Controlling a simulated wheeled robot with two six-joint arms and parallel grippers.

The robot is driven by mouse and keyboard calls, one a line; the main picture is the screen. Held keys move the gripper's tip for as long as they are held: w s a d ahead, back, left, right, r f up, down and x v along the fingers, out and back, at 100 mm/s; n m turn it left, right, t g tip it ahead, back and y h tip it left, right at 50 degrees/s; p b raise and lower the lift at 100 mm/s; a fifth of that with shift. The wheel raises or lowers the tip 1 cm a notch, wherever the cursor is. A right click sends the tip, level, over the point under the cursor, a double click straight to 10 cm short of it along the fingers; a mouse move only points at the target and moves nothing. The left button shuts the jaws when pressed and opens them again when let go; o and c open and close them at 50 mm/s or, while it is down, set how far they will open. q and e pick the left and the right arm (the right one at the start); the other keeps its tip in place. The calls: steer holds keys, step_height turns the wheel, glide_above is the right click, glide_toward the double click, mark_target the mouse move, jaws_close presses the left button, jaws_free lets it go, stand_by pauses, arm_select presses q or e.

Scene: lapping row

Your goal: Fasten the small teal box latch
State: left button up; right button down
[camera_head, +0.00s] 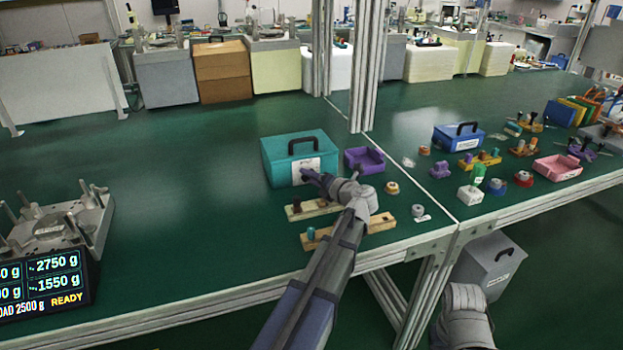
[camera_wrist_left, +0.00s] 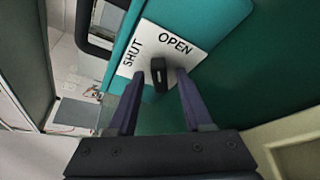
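The teal box (camera_head: 283,151) stands on the green bench in the head view, with a black handle on its lid. Its front carries a white plate (camera_wrist_left: 187,32) marked SHUT at left and OPEN at upper right in the left wrist view. A small black latch knob (camera_wrist_left: 158,68) sits on the plate; I cannot tell which mark it is set to. My left gripper (camera_head: 310,175) is at the box front and partly hides the plate in the head view. In the left wrist view its fingers (camera_wrist_left: 159,78) are apart, one each side of the knob, with gaps showing. My right gripper is not seen.
Wooden fixture strips (camera_head: 380,223) lie on the bench in front of the box, under my left arm. A purple bin (camera_head: 364,160) stands close at its right. A blue box (camera_head: 458,137) and small parts are farther right.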

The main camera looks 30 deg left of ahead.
arm_select(q)
jaws_close()
stand_by(0.5)
steer(key=shift+s+r+n+h+p, duration=0.15)
steer(key=shift+n+h+p, duration=0.25)
steer(key=shift+n+p, duration=0.4)
steer(key=shift+n+t+h+p, duration=0.5)
steer(key=shift+n+p, duration=0.05)
steer(key=shift+n, duration=0.35)
steer(key=shift+a+n+t+h+p, duration=0.1)
steer(key=shift+n+t+h+p, duration=0.3)
steer(key=shift+n, duration=0.5)
steer(key=shift+n+t+h, duration=0.5)
steer(key=shift+n+h, duration=0.2)
steer(key=shift+n, duration=0.4)
